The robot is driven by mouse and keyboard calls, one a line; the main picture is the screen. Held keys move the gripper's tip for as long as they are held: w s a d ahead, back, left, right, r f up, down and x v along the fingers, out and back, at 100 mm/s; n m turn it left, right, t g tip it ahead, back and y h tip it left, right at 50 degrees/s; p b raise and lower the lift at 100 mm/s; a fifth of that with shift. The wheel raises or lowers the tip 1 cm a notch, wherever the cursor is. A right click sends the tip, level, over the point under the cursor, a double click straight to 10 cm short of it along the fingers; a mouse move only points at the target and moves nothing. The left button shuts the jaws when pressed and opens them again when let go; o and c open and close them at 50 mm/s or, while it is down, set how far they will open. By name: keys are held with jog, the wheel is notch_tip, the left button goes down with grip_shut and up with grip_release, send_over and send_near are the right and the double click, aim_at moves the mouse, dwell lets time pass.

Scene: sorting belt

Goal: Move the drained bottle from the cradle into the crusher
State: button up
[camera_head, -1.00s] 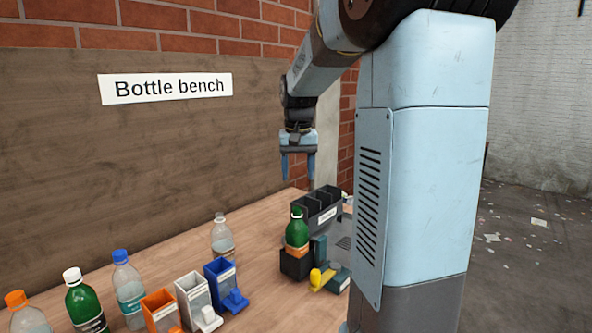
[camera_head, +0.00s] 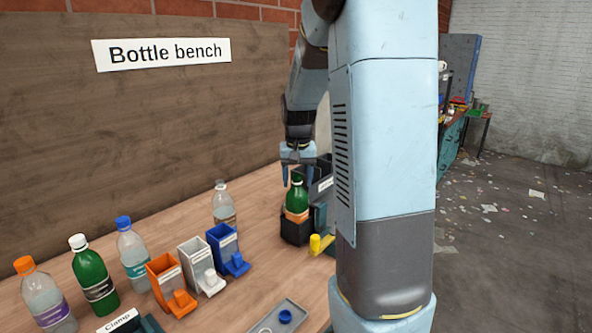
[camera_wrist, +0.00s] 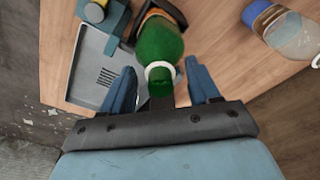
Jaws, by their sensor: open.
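A green bottle (camera_head: 297,199) with an orange label and no cap on its neck stands upright in a black cradle (camera_head: 295,233) on the bench. In the wrist view the bottle (camera_wrist: 158,38) points its open, white-ringed neck at my gripper (camera_wrist: 160,78). My gripper (camera_head: 298,178) is open and empty, just above the bottle. Its fingers are on either side of the neck and appear apart from it. A teal device with a yellow handle (camera_head: 320,243) sits right of the cradle; I cannot tell whether it is the crusher. My arm column hides part of that area.
Dark labelled bins (camera_head: 322,175) stand behind the cradle. A clear bottle (camera_head: 224,205) is to its left. Orange (camera_head: 166,272), white (camera_head: 195,257) and blue (camera_head: 222,240) holders and several capped bottles stand at front left. A grey tray (camera_head: 262,326) with a blue cap (camera_head: 285,316) is in front.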

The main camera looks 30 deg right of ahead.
jog(key=shift+f, duration=0.2)
jog(key=shift+c, duration=0.4)
jog(key=c, duration=1)
jog(key=shift+r, duration=0.15)
jog(key=shift+r, duration=0.15)
grip_shut()
jog(key=shift+r, duration=4.3)
